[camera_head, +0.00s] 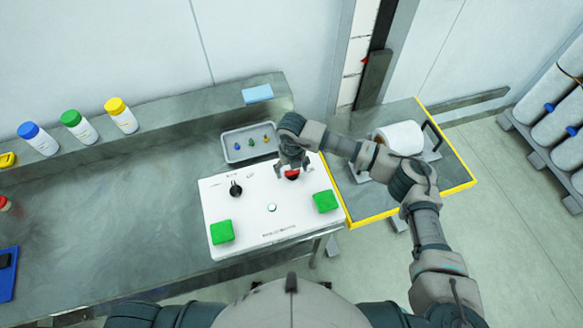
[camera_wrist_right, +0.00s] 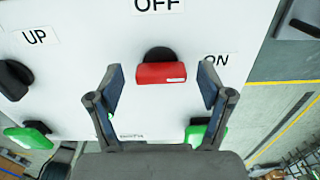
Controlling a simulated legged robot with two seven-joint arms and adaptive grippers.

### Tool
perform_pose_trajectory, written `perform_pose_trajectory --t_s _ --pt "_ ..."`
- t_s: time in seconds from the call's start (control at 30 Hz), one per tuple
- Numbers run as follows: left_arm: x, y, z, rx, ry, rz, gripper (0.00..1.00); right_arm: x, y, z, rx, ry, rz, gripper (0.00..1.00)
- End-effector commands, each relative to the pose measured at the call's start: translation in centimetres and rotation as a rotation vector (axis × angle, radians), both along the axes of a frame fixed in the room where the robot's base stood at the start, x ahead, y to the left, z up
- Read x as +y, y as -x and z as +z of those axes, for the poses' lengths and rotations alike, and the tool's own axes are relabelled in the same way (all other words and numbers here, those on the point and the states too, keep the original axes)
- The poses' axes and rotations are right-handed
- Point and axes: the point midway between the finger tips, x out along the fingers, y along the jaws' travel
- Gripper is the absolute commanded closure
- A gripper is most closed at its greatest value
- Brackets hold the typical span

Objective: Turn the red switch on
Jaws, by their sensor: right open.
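The red switch (camera_head: 291,175) is on the right part of the white control panel (camera_head: 245,213), partly hidden by my right gripper in the head view. In the right wrist view the red switch (camera_wrist_right: 161,73) is a red bar on a round black base, lying crosswise. The OFF label (camera_wrist_right: 157,5) is above it and the ON label (camera_wrist_right: 215,60) is to its right. My right gripper (camera_head: 292,170) is open over the switch. In the wrist view its fingers (camera_wrist_right: 161,88) stand on either side of the bar, with visible gaps. My left gripper is not in view.
The panel also holds a black knob (camera_head: 236,189), two green buttons (camera_head: 222,232) (camera_head: 325,201) and a small round button (camera_head: 271,208). A grey tray (camera_head: 233,152) with small coloured items is behind it. Capped bottles (camera_head: 121,116) stand on the back shelf. A white roll (camera_head: 398,138) is at right.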

Motion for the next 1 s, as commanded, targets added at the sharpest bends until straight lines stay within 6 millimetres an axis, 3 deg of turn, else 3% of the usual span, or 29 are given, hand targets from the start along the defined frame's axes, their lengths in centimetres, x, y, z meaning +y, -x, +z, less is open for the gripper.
perform_pose_trajectory --t_s 0.53,0.7,1.0 --pt "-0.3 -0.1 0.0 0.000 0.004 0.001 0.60 0.1 -0.3 10.2 -0.004 -0.001 0.000 0.21" --pt "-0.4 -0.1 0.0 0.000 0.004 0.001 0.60 0.2 -0.3 11.5 -0.001 -0.001 -0.001 0.21" --pt "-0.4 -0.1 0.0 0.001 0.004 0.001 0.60 0.2 -0.3 11.7 -0.001 0.000 -0.001 0.21"
